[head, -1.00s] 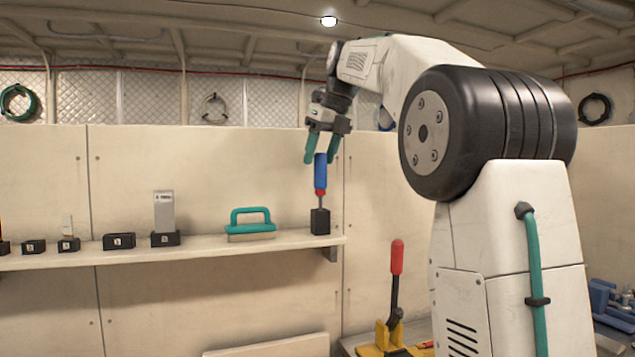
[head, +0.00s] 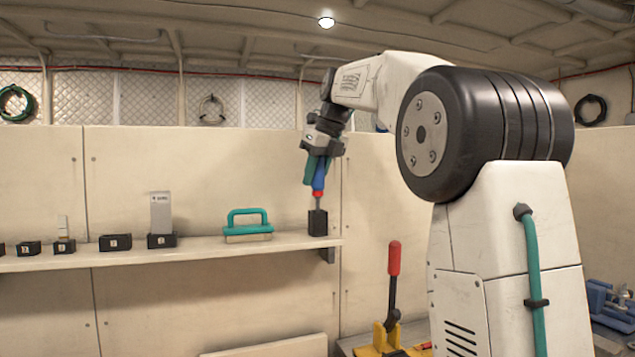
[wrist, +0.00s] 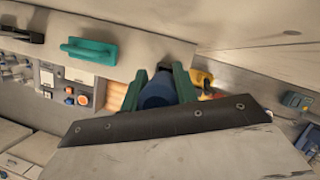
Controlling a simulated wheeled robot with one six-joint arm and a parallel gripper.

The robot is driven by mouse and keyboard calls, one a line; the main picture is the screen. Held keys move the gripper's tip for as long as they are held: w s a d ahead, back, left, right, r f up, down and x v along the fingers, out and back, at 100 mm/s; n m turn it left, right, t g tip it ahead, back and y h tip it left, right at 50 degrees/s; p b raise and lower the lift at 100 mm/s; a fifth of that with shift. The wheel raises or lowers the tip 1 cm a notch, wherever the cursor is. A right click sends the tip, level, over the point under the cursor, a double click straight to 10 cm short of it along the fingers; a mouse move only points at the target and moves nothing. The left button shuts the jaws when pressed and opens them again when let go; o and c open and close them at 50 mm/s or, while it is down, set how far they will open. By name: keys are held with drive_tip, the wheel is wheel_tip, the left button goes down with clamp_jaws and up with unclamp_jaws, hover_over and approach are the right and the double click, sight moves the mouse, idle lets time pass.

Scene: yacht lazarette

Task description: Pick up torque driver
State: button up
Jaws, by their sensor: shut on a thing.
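The torque driver (head: 319,178) has a blue handle, a red collar and a thin metal shaft. It stands upright with its lower end in a black block holder (head: 317,222) at the right end of the shelf. My gripper (head: 318,170) has come down from above, and its green fingers are shut on the blue handle. In the wrist view the handle (wrist: 158,92) sits between the two green fingers. The shaft still reaches down to the holder.
A teal-handled float (head: 248,226) lies on the shelf (head: 200,250) left of the holder. Several black blocks (head: 115,242) stand further left, one with a grey plate (head: 161,212). A red-handled lever (head: 394,258) on a yellow base rises below right. The wall is close behind.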

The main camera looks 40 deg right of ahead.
drive_tip(key=shift+r, duration=0.15)
drive_tip(key=shift+r, duration=4.85)
